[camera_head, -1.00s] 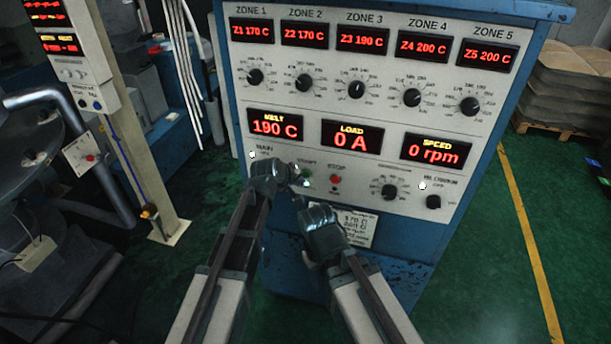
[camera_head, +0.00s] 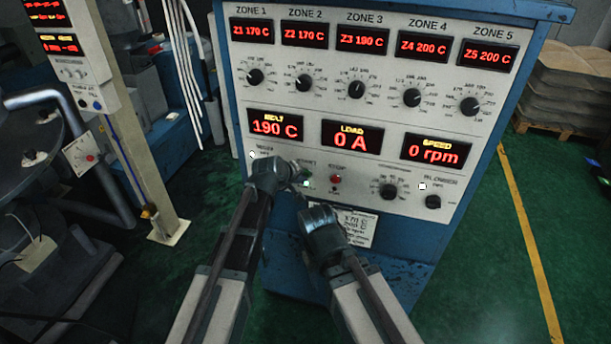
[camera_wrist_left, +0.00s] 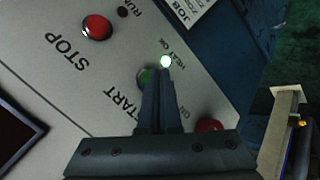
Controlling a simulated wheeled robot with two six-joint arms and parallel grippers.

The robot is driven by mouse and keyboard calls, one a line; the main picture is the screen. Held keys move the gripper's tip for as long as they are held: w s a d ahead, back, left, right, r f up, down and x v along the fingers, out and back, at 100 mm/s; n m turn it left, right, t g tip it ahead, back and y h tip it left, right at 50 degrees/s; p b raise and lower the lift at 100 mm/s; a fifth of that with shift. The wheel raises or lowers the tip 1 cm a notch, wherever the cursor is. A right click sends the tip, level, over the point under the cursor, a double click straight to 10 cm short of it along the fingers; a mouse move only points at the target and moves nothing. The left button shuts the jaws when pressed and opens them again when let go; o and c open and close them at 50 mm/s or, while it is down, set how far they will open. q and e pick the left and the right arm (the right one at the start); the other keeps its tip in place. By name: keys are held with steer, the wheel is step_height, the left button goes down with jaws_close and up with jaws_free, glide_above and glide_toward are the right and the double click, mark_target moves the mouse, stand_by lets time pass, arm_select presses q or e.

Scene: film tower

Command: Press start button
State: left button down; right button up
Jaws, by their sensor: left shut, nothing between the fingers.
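The green start button (camera_wrist_left: 146,78) shows in the left wrist view beside the word START, partly hidden behind my fingertips. My left gripper (camera_wrist_left: 158,80) is shut and empty, with its tips right at the button. I cannot tell whether they touch or push it in. In the head view my left gripper (camera_head: 300,179) reaches the lower left of the control panel (camera_head: 330,110) and mostly covers the button. My right gripper (camera_head: 311,211) is just below, in front of the cabinet, and its fingers are too unclear to read.
The red stop button (camera_head: 335,179) is right of start and also shows in the left wrist view (camera_wrist_left: 97,27). A lit lamp (camera_wrist_left: 166,61) is close to start. A red button (camera_wrist_left: 209,126) lies near the gripper. The load display (camera_head: 352,136) reads 0 A.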

arm_select(q)
steer(key=shift+w+d, duration=0.1)
steer(key=shift+w, duration=0.3)
stand_by(0.4)
stand_by(0.4)
steer(key=shift+s+a, duration=0.25)
steer(key=shift+s, duration=0.55)
steer(key=s, duration=0.1)
steer(key=s+a, duration=0.1)
steer(key=s, duration=0.2)
steer(key=shift+s+a, duration=0.3)
steer(key=shift+s, duration=0.05)
stand_by(0.5)
